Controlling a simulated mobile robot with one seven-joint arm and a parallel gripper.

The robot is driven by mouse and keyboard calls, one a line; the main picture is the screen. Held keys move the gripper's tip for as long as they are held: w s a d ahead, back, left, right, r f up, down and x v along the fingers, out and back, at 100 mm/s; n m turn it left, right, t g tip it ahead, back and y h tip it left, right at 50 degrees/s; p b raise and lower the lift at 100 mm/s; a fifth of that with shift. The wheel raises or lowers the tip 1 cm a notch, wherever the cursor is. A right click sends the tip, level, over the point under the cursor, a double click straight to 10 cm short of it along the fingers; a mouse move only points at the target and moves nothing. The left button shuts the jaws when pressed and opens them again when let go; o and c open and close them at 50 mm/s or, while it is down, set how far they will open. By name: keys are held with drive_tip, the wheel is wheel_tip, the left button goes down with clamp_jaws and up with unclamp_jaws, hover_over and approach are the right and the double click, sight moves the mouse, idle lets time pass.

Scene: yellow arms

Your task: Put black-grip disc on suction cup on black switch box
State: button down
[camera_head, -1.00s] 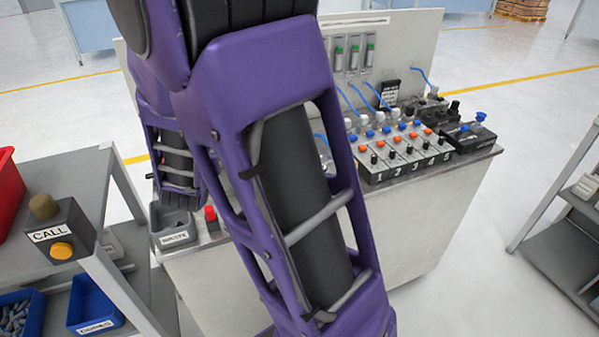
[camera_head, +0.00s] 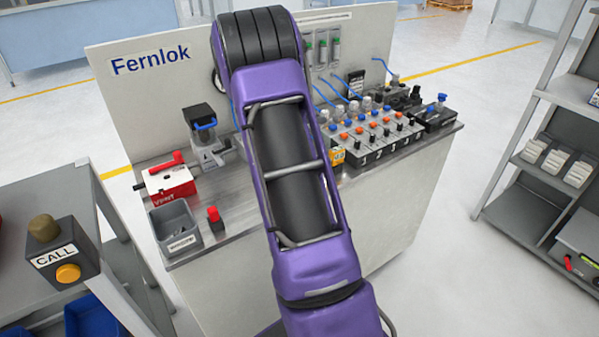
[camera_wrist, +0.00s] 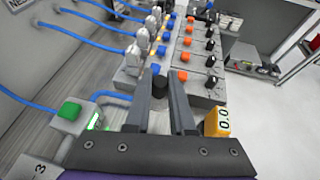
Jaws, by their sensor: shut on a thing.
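My gripper (camera_wrist: 160,95) shows in the wrist view with its two fingers around a small black grip (camera_wrist: 159,83), which I take to be the black-grip disc. The disc part below the grip is mostly hidden between the fingers. In the head view my purple arm hides the gripper and the disc. A black box with a blue piece on top (camera_head: 433,115) stands at the bench's right end, apart from my arm; it may be the black switch box. I cannot tell whether the blue piece is the suction cup.
A row of numbered valve units with orange and black knobs (camera_head: 375,135) stands right of my arm. Blue hoses (camera_wrist: 75,38) run to it. A yellow display reading 0.0 (camera_wrist: 217,122) is close to the right finger. A red-fronted vise (camera_head: 170,183) and grey bin (camera_head: 175,228) are left.

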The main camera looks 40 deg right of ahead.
drive_tip(key=f, duration=0.4)
drive_tip(key=d+f, duration=0.1)
drive_tip(key=f, duration=0.1)
drive_tip(key=shift+s+b, duration=0.25)
drive_tip(key=shift+b, duration=0.15)
drive_tip(key=shift+a+f, duration=0.1)
drive_tip(key=shift+f, duration=2)
drive_tip(key=shift+f+b, duration=0.25)
drive_tip(key=shift+b, duration=0.15)
drive_tip(key=c, duration=0.8)
unclamp_jaws()
drive_tip(key=shift+o, duration=0.2)
drive_tip(key=shift+r, duration=0.15)
